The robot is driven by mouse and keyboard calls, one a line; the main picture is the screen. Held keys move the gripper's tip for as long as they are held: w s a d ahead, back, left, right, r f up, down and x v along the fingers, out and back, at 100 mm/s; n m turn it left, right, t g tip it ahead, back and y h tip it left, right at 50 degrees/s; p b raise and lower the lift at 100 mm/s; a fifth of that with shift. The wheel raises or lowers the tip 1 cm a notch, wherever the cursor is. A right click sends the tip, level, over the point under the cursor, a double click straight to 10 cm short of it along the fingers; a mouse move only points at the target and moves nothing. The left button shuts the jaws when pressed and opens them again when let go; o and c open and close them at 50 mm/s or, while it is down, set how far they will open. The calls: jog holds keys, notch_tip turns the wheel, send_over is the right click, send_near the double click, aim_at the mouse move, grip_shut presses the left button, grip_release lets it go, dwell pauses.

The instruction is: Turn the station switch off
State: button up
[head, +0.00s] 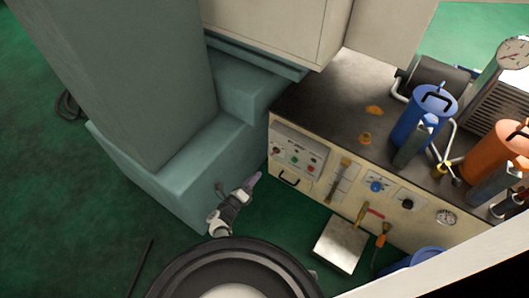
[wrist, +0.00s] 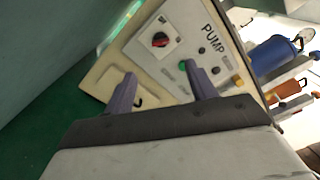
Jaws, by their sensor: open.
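The station's control panel (head: 299,147) is on the front of a cream cabinet. In the wrist view the panel (wrist: 182,22) carries a red and black rotary switch (wrist: 160,40) on a pale square plate. I cannot tell its set position. The switch is small at the panel's left end in the head view (head: 277,150). My gripper (wrist: 160,75) is open and empty. Its purple fingers point toward the panel, and the switch shows beyond the gap, apart from them. In the head view my gripper (head: 254,180) is left of the cabinet and below the panel.
A green button (wrist: 184,65) shows beside the right finger, near the "PUMP" lettering. A black drawer handle (head: 289,179) sits below the panel. A teal machine base (head: 180,165) stands close on the left. Blue (head: 425,112) and orange (head: 497,150) cylinders stand on the cabinet top.

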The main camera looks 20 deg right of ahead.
aim_at(273, 154)
jog(key=b+x, duration=0.5)
jog(key=x, duration=0.8)
jog(key=shift+b, duration=0.3)
jog(key=shift+w+d, duration=0.15)
jog(key=shift+d, duration=0.05)
jog(key=shift+r, duration=0.1)
jog(key=shift+c, duration=0.2)
jog(key=c, duration=0.9)
